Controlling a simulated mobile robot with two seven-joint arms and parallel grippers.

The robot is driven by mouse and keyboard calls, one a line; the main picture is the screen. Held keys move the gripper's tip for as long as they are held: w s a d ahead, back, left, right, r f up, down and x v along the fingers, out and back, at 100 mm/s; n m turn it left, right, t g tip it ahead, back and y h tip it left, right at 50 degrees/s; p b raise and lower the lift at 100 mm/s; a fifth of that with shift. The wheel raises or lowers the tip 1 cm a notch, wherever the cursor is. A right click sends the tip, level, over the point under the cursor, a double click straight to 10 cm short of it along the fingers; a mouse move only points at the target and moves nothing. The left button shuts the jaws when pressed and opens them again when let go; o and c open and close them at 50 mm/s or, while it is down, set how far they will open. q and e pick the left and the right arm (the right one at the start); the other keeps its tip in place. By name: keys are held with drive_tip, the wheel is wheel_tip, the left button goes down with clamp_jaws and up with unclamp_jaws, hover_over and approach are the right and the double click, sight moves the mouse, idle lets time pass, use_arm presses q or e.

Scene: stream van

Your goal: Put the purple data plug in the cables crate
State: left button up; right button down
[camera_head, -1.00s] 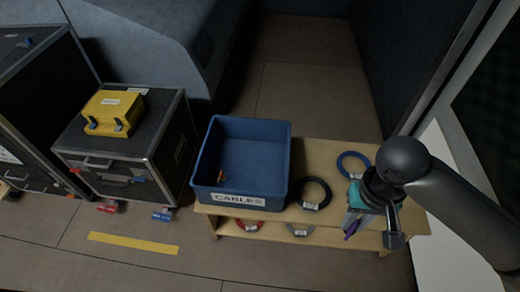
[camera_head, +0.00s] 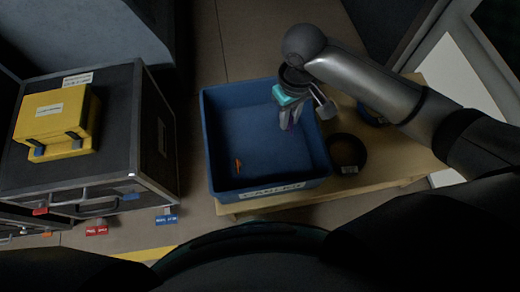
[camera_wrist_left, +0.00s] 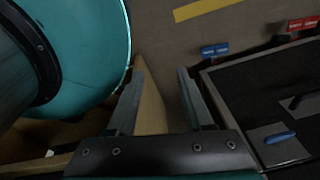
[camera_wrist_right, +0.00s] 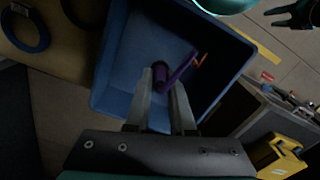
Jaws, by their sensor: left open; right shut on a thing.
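The blue cables crate (camera_head: 225,160) stands on the wooden bench, with its label on the front wall. My right gripper (camera_head: 290,122) is over the right part of the crate, pointing down. It is shut on the purple data plug (camera_wrist_right: 178,75), which shows between the fingertips in the right wrist view (camera_wrist_right: 163,95). In the head view the plug is mostly hidden by the fingers. A small orange item (camera_head: 238,165) lies on the crate floor. My left gripper (camera_wrist_left: 160,80) is open and empty, away from the crate, with the floor and the bench edge below it.
A dark cable coil (camera_head: 347,152) lies on the bench right of the crate, and a blue coil (camera_head: 370,114) lies behind it, partly hidden by my right arm. A black flight case (camera_head: 150,130) with a yellow box (camera_head: 58,120) on top stands at the left.

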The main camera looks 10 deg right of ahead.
use_arm(q)
drive_tip(key=w+f+b, duration=0.3)
drive_tip(key=f+b, duration=0.1)
drive_tip(key=w+d+r+b, duration=0.4)
drive_tip(key=w, duration=0.2)
use_arm(e)
drive_tip(key=f+n+b, duration=0.1)
drive_tip(key=f, duration=0.6)
drive_tip(key=w+a+f+b, duration=0.1)
drive_tip(key=f, duration=0.6)
drive_tip(key=w+a+f+n+b, duration=0.1)
drive_tip(key=f, duration=0.7)
drive_tip(key=shift+f+n+b, duration=0.1)
drive_tip(key=shift+n+b, duration=0.2)
drive_tip(key=shift+b, duration=0.05)
drive_tip(key=shift+f+b, duration=1.15)
drive_tip(key=shift+f, duration=0.8)
use_arm(q)
drive_tip(key=w+r+t, duration=0.1)
drive_tip(key=w+r, duration=0.1)
drive_tip(key=r, duration=0.5)
drive_tip(key=w+d+r+t, duration=0.1)
drive_tip(key=w+r, duration=0.2)
drive_tip(key=r, duration=0.4)
drive_tip(key=shift+d+h, duration=0.25)
drive_tip(key=shift+h, duration=0.05)
use_arm(e)
drive_tip(key=shift+s+f, duration=0.1)
drive_tip(key=shift+f, duration=0.2)
